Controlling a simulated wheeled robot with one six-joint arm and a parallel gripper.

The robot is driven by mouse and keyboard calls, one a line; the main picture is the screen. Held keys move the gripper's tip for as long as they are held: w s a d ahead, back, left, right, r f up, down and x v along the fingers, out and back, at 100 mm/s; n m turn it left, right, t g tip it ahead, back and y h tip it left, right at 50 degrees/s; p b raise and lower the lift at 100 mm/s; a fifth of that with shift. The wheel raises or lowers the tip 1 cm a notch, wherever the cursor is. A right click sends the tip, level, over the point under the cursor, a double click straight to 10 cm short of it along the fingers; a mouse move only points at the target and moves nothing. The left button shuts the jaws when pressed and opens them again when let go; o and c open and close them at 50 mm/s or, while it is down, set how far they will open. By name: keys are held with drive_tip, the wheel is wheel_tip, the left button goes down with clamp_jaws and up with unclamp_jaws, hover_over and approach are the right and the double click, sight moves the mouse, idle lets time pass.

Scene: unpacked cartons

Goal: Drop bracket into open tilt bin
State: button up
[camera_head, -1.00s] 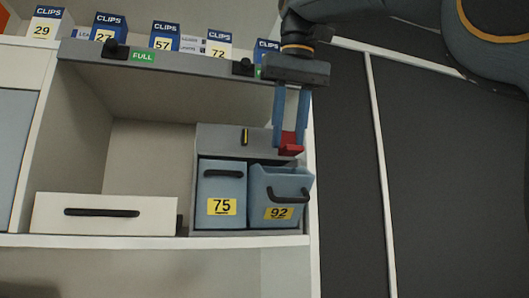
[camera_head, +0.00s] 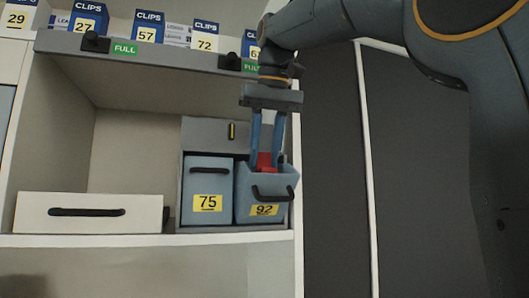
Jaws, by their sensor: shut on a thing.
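The red bracket (camera_head: 264,161) is between the blue fingers of my gripper (camera_head: 266,158), which is shut on it. My gripper points down over the open tilt bin (camera_head: 283,182), a blue-grey bin marked 92 that leans out at its top. The lower part of the bracket is hidden behind the bin's front wall, so it hangs at or just inside the bin's mouth. I cannot tell how deep it is or whether it touches the bin.
A shut bin marked 75 (camera_head: 207,184) stands directly left of bin 92. A white drawer (camera_head: 90,225) is farther left on the shelf. Clips boxes (camera_head: 147,27) line the ledge above. A dark panelled surface (camera_head: 420,180) is at the right.

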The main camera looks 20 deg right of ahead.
drive_tip(key=shift+f+b, duration=0.4)
drive_tip(key=shift+f, duration=0.2)
drive_tip(key=o, duration=1)
drive_tip(key=shift+r, duration=0.1)
drive_tip(key=shift+r, duration=0.25)
drive_tip(key=shift+p+v, duration=0.4)
drive_tip(key=shift+v, duration=5.8)
